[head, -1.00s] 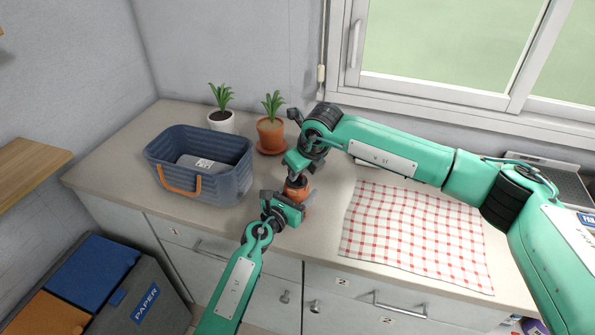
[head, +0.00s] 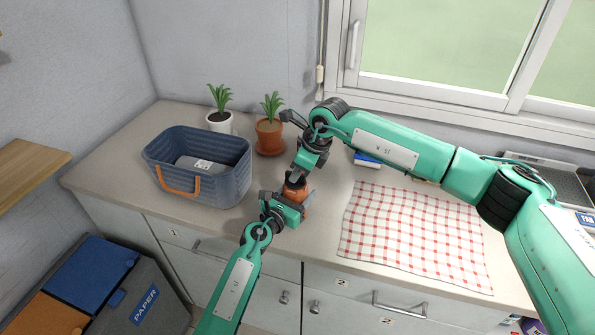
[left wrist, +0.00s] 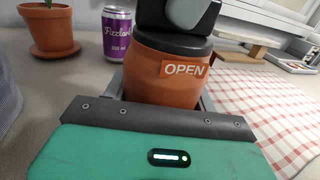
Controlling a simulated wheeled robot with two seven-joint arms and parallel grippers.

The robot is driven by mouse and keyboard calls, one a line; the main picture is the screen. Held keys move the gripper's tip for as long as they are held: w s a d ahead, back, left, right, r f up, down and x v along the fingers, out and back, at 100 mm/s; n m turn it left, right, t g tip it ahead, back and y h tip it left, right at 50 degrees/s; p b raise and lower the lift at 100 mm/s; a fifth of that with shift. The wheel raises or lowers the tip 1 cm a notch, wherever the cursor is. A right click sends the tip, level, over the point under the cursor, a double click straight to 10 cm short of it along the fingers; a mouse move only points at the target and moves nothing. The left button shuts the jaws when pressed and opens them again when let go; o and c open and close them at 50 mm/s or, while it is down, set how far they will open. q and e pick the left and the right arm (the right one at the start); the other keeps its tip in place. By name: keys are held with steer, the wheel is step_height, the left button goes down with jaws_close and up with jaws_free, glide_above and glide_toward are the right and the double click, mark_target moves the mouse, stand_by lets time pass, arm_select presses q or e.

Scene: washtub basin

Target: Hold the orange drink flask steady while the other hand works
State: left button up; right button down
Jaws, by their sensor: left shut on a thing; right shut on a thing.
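The orange drink flask (head: 307,199) stands on the counter between my two grippers, and in the left wrist view its orange body (left wrist: 165,75) bears an "OPEN" label. My left gripper (head: 291,206) is shut around the flask's body from the front left. My right gripper (head: 297,174) comes down from above and is shut on the flask's dark top (left wrist: 172,42). The arm and gripper hide part of the flask in the head view.
A blue basin (head: 228,190) with an orange handle holds a grey item at left. A terracotta plant pot (head: 269,136), a white plant pot (head: 219,122) and a purple can (left wrist: 117,35) stand behind. A red checked cloth (head: 415,235) lies at right.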

steer(key=c, duration=1.5)
jaws_free()
steer(key=shift+o, duration=0.2)
steer(key=v, duration=1.2)
steer(key=shift+a, duration=0.1)
arm_select(q)
steer(key=o, duration=1.3)
steer(key=shift+s, duration=0.1)
